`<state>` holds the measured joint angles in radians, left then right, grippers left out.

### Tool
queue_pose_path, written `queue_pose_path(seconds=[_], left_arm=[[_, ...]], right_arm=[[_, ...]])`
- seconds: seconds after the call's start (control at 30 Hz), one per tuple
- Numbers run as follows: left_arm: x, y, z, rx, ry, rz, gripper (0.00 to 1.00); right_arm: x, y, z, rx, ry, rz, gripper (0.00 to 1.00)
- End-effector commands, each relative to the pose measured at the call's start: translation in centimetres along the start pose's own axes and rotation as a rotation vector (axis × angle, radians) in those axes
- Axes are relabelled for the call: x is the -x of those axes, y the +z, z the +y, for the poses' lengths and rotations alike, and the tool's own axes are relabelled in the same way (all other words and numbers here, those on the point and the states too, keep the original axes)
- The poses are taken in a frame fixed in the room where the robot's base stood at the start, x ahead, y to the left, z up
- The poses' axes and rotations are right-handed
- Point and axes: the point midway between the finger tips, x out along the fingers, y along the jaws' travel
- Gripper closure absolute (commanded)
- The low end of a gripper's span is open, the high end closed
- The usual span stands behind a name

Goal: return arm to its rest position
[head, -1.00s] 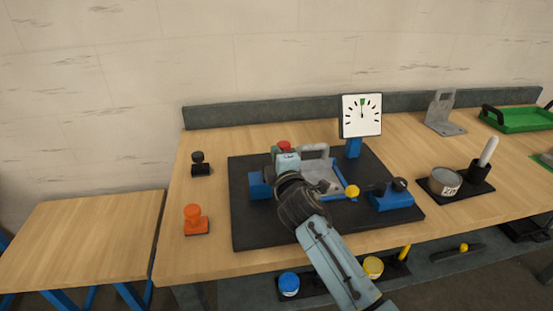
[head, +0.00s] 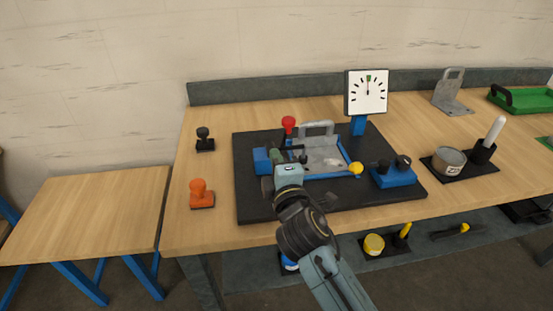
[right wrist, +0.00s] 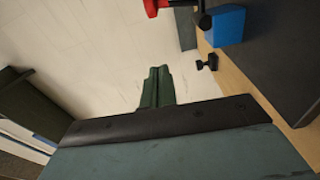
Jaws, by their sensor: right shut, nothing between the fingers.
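My right gripper (head: 288,158) is over the front left part of the black base plate (head: 262,211) in the head view, with its arm coming up from the lower right. Its fingers are shut with nothing between them; they also show in the right wrist view (right wrist: 158,86). Just beyond it is the blue fixture (head: 352,169) holding a grey plate with a handle (head: 318,128). A red knob (head: 288,122) stands behind the fingers. The gripper partly hides the fixture's left side. My left gripper is not in view.
A dial gauge (head: 367,92) stands behind the plate. A black stamp-like piece (head: 204,140) and an orange one (head: 201,194) lie to the left. A blue block with black knobs (head: 393,174), a tin (head: 448,160) and a green tray (head: 520,98) are to the right.

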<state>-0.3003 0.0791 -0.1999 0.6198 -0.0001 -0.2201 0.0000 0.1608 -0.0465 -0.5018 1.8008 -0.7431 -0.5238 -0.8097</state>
Motion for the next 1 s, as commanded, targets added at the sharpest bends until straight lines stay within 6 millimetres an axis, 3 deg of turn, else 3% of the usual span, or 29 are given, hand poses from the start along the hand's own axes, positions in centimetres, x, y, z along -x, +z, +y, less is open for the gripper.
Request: queue_pose_path(seconds=[0.43,0.57,0.67,0.8,0.9,1.0], left_arm=[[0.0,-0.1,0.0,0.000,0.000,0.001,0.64],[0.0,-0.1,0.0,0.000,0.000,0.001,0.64],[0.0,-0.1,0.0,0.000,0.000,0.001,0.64],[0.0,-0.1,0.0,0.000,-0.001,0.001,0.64],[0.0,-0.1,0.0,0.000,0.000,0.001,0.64],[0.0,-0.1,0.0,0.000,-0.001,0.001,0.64]], right_arm=[[0.1,0.0,0.0,0.000,-0.001,-0.001,1.00],[1.0,1.4,-1.4,-0.069,-0.051,-0.038,1.00],[3.5,4.3,-4.3,-0.233,-0.161,-0.127,1.00],[10.2,9.3,-10.0,-0.572,-0.388,-0.335,1.00],[15.5,11.5,-13.0,-0.779,-0.529,-0.484,1.00],[19.8,12.7,-14.7,-0.922,-0.631,-0.602,1.00]])
